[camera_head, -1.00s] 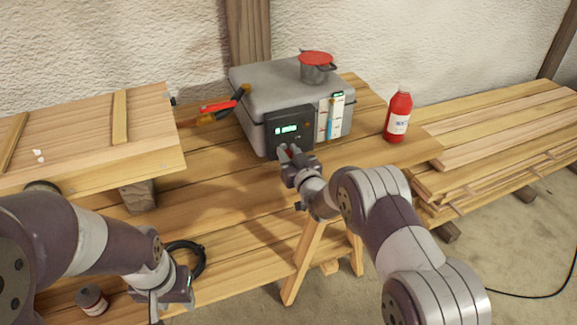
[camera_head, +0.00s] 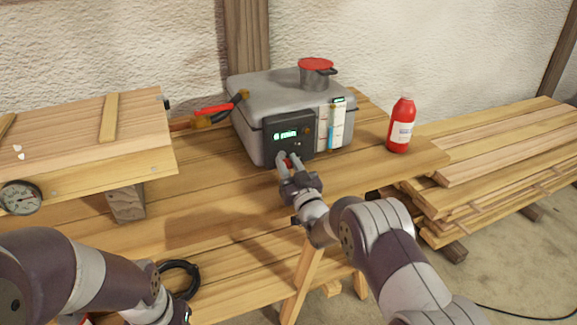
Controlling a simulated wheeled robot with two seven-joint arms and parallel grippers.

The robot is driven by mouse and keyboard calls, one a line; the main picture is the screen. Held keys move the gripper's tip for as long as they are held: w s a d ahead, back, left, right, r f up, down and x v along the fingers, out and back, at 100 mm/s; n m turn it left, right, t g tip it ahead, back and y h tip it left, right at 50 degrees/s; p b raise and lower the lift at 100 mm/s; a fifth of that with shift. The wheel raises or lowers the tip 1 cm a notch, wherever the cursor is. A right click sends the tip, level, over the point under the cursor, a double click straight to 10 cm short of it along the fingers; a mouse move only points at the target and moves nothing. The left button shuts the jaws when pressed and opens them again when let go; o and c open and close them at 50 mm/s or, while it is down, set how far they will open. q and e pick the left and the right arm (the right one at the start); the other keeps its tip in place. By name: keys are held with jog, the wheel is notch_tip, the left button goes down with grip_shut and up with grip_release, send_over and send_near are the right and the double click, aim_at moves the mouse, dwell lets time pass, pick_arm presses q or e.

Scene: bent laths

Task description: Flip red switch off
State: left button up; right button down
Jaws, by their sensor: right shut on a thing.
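The grey box (camera_head: 262,87) stands on the wooden bench, with a dark control panel (camera_head: 306,122) and a lit green display on its front. The red switch (camera_head: 289,163) shows as a small red spot at the panel's lower edge, mostly hidden by my fingers. My right gripper (camera_head: 288,160) is at the panel's lower part, its fingers shut on the red switch. The switch's exact position is too small to tell. My left arm comes in at the lower left; its gripper (camera_head: 180,315) is cut off by the bottom edge, so its jaws cannot be judged.
A pot with a red lid (camera_head: 316,75) stands on the box. A red bottle (camera_head: 401,125) stands to its right, near stacked laths (camera_head: 500,165). Red-handled clamps (camera_head: 214,110) lie left of the box. A wooden case (camera_head: 70,135) with a gauge (camera_head: 20,197) is at left. A black coil (camera_head: 182,278) lies below.

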jog(key=c, duration=0.9)
grip_release()
jog(key=shift+s, duration=0.1)
jog(key=p+v, duration=0.1)
jog(key=v, duration=1.1)
jog(key=shift+s+d+f, duration=0.1)
jog(key=shift+s, duration=0.15)
